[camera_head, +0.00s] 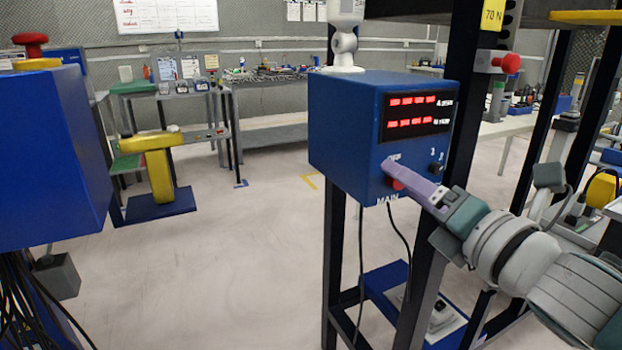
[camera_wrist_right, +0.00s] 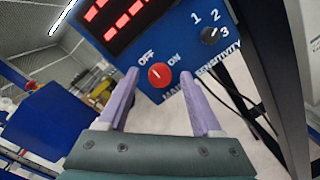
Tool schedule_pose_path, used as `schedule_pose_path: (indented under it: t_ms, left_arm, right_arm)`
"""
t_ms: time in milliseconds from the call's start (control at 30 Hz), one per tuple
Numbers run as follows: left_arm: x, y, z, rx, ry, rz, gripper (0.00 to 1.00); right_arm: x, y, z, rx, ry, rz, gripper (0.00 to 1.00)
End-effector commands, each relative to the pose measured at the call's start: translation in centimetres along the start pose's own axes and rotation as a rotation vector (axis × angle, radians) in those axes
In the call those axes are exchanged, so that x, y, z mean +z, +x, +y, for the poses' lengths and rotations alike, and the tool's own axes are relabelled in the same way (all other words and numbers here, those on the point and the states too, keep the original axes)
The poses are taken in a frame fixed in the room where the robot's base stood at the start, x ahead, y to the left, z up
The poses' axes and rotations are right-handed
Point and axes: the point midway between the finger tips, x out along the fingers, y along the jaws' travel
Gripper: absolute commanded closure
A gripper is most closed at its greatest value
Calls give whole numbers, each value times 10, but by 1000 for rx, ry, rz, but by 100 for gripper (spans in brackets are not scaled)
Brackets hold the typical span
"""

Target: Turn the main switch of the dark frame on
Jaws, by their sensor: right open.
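The blue box (camera_head: 345,115) with red digit displays is mounted on the dark frame (camera_head: 337,260). Its main switch (camera_wrist_right: 160,75) is a round red knob between the OFF and ON labels, above the word MAIN. The knob's small pale mark seems to lean toward OFF. In the head view the switch (camera_head: 396,184) is partly hidden by my right gripper (camera_head: 391,167). That gripper's purple fingers are open, one on each side of the knob in the right wrist view (camera_wrist_right: 157,76). I cannot tell if they touch it. My left gripper is not in view.
A black sensitivity knob (camera_wrist_right: 210,36) sits near the switch on the same panel. Cables hang below the box. Another blue box (camera_head: 45,150) is at the left; open floor lies between.

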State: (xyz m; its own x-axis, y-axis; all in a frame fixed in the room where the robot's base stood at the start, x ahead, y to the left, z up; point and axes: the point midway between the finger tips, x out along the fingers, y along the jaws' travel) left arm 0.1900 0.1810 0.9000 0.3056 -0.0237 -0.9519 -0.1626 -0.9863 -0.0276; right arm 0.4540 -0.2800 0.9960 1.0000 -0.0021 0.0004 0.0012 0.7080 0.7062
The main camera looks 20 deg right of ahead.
Motion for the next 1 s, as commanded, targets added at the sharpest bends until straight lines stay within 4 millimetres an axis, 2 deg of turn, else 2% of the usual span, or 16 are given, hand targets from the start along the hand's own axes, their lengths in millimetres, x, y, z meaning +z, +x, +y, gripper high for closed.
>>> schedule_pose_path:
  t_ms: [200,800,1000]
  left_arm:
    - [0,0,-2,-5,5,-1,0]
    - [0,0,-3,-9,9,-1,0]
    - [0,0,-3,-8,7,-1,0]
  right_arm:
    - [0,0,0,0,0,0,34]
    - [0,0,0,0,0,0,100]
    - [0,0,0,0,0,0,100]
